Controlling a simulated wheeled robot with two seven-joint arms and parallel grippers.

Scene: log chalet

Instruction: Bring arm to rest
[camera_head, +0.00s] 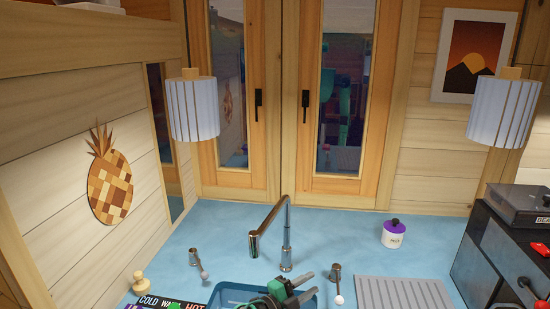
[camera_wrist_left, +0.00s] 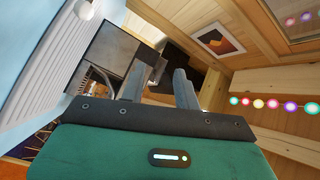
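My left gripper (camera_head: 309,284) is over the blue sink basin at the bottom middle of the head view, its fingers pointing right. In the left wrist view its two grey fingers (camera_wrist_left: 161,82) stand apart with a gap between them. I see nothing held in that gap. The gripper is in front of and below the chrome faucet (camera_head: 286,235), close to the right tap handle (camera_head: 336,283). My right gripper shows in neither view.
The blue sink (camera_head: 231,291) is set in a light blue counter (camera_head: 340,225). A ribbed drainboard (camera_head: 405,293) lies to the right, with a black appliance (camera_head: 480,265) beyond it. A white jar with a purple lid (camera_head: 394,235) stands behind. Two lamps (camera_head: 192,108) hang above.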

